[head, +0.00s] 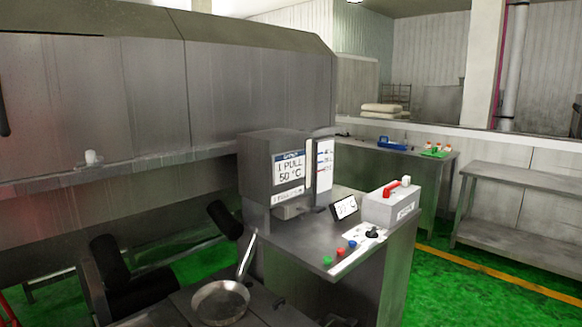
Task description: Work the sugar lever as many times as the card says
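A red lever or handle (391,188) with a pale end is on top of the box. The box's front label is too small to read, so I cannot confirm that this is the sugar lever. Neither of my grippers can be made out in the head view.
A small display (344,207) shows a temperature, apparently 30 °C. Green, red and blue buttons (340,252) line the counter's front edge beside a black knob (372,232). A steel pan (220,302) lies at the bottom. A steel table (520,183) stands right; green floor between is clear.

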